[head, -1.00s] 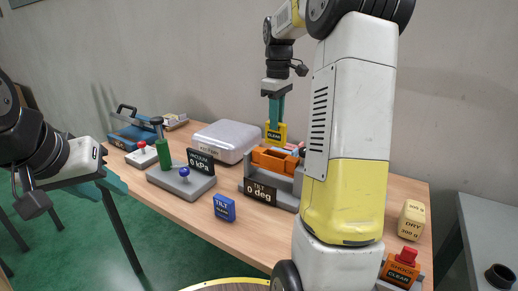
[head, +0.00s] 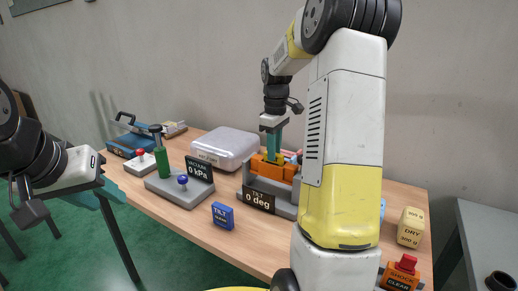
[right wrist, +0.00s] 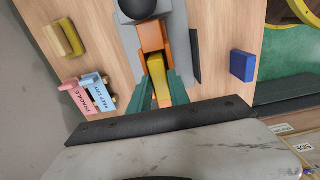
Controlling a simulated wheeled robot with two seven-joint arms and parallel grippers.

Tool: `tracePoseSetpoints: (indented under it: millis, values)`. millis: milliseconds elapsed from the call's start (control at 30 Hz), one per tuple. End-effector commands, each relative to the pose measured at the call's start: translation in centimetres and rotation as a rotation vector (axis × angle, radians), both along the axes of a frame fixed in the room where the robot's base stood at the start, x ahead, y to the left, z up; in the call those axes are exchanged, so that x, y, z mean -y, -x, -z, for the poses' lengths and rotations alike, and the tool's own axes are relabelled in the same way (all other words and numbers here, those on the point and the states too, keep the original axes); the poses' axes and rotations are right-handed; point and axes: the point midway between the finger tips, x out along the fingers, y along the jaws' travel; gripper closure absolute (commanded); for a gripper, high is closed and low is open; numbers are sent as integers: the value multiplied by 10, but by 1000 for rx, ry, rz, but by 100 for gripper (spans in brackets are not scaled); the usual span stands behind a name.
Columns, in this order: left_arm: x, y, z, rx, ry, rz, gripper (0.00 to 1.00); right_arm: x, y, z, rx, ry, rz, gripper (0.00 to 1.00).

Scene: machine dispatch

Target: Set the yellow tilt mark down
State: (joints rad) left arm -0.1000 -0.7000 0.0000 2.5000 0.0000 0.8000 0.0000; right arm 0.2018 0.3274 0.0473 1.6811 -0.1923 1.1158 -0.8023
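The yellow tilt mark (head: 272,157) is between the teal fingers of my right gripper (head: 273,148), at the orange cradle (head: 280,167) of the tilt stand (head: 246,186), whose display reads 0 deg. In the right wrist view the yellow mark (right wrist: 157,70) lies between the fingertips (right wrist: 160,80), with orange cradle parts (right wrist: 151,36) around it. The fingers look shut on it; whether it rests on the cradle I cannot tell. My left gripper (head: 112,190) is empty off the table's left edge; its finger gap is unclear.
A blue TILT block (head: 223,215) stands in front of the stand. The vacuum unit (head: 180,185), a grey case (head: 224,148) and a red-button unit (head: 140,162) are left of it. Bare wood lies in front.

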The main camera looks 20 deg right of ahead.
Motion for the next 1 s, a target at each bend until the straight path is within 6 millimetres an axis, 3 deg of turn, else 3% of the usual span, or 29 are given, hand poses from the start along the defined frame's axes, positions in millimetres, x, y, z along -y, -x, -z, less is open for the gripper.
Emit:
tracePoseSetpoints:
  millis: [67,467,567,1000]
  values:
    - [0,0,0,0,0,0,64,0,0,0,0,0,0,59]
    - [0,0,0,0,0,0,64,0,-1,-6,3,0,0,59]
    - [0,0,0,0,0,0,64,0,-1,-18,3,1,0,59]
    - [0,0,0,0,0,0,64,0,-1,-106,4,-1,-1,59]
